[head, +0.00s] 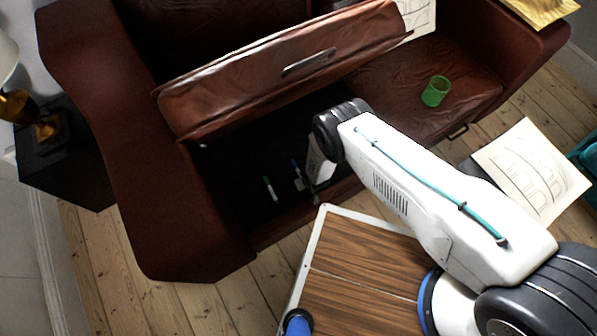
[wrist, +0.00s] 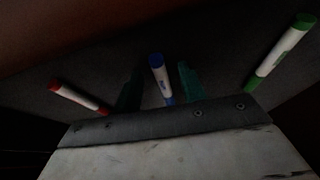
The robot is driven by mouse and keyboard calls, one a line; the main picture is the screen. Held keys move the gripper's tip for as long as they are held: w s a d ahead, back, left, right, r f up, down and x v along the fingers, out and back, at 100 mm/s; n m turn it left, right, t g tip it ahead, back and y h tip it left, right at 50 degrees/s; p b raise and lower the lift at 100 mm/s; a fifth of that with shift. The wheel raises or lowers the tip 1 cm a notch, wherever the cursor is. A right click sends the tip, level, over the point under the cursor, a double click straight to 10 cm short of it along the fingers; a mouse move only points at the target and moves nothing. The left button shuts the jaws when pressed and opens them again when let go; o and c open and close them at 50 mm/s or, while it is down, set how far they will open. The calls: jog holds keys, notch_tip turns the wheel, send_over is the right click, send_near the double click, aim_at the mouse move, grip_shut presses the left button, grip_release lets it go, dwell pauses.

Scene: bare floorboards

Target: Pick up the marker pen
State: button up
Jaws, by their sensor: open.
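A blue-and-white marker pen (wrist: 158,78) lies on the dark floor of the sofa's open compartment. In the wrist view it lies lengthwise between the two dark teal fingers of my gripper (wrist: 160,84), which is open; I cannot tell whether they touch it. A red-and-white marker (wrist: 78,98) lies left of the fingers. A green-and-white marker (wrist: 278,54) lies to their right. In the head view the green marker (head: 269,188) and the blue marker (head: 295,168) show in the compartment. My wrist hides part of that area.
The brown leather sofa's seat lid (head: 290,65) is raised above the compartment, close over my arm. The compartment's front edge (head: 285,222) is on the near side. A green cup (head: 435,91) stands on the right seat. A drawing sheet (head: 532,170) lies at right.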

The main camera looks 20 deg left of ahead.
grip_shut()
